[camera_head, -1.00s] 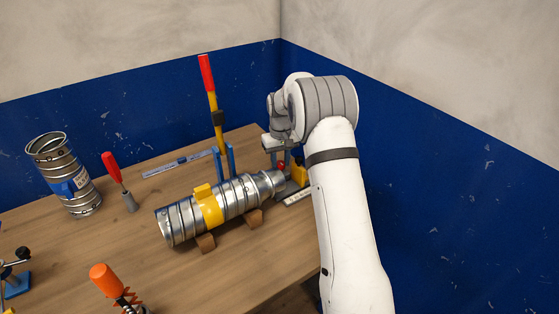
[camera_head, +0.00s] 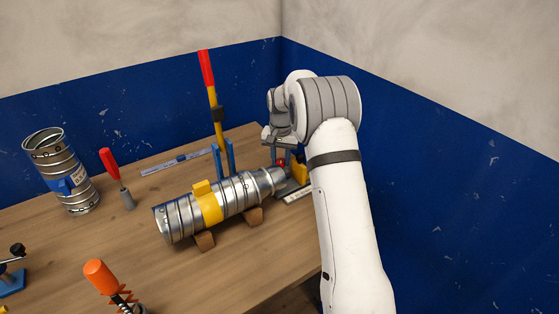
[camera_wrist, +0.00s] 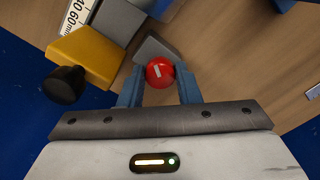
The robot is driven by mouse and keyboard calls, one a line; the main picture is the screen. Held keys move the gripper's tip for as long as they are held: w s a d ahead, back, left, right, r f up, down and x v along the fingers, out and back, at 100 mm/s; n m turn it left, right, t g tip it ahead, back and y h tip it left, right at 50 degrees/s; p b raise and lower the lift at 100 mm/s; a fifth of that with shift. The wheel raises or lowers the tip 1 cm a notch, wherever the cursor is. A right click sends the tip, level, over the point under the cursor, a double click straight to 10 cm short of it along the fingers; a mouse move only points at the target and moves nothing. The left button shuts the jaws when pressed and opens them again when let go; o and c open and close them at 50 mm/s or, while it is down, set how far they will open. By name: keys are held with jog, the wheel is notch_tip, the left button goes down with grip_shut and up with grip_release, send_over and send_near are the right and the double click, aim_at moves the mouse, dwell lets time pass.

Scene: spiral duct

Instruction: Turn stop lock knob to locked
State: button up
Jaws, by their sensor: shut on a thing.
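The stop lock knob (camera_wrist: 159,72) is a round red knob with a pale mark on its top, seen in the wrist view. My gripper (camera_wrist: 160,84) has its two blue-grey fingers on either side of the knob, shut on it. In the head view the red knob (camera_head: 281,162) shows small below my gripper (camera_head: 279,153), near the narrow right end of the metal duct. The yellow stop block (camera_wrist: 90,55) with a black knob (camera_wrist: 65,85) stands just left of the red knob in the wrist view.
A spiral duct (camera_head: 235,194) with a yellow band rests on wooden blocks. A red-handled lever (camera_head: 206,70) stands upright behind it. A scale (camera_wrist: 78,17) lies by the stop. A second duct piece (camera_head: 60,160) and an orange-handled tool (camera_head: 100,276) stand left. A blue wall bounds the right.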

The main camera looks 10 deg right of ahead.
aim_at(281, 161)
jog(key=m+b, duration=0.1)
jog(key=m, duration=0.4)
jog(key=shift+m, duration=2.4)
jog(key=o, duration=1)
jog(key=shift+r+b, duration=0.65)
jog(key=shift+r, duration=3.25)
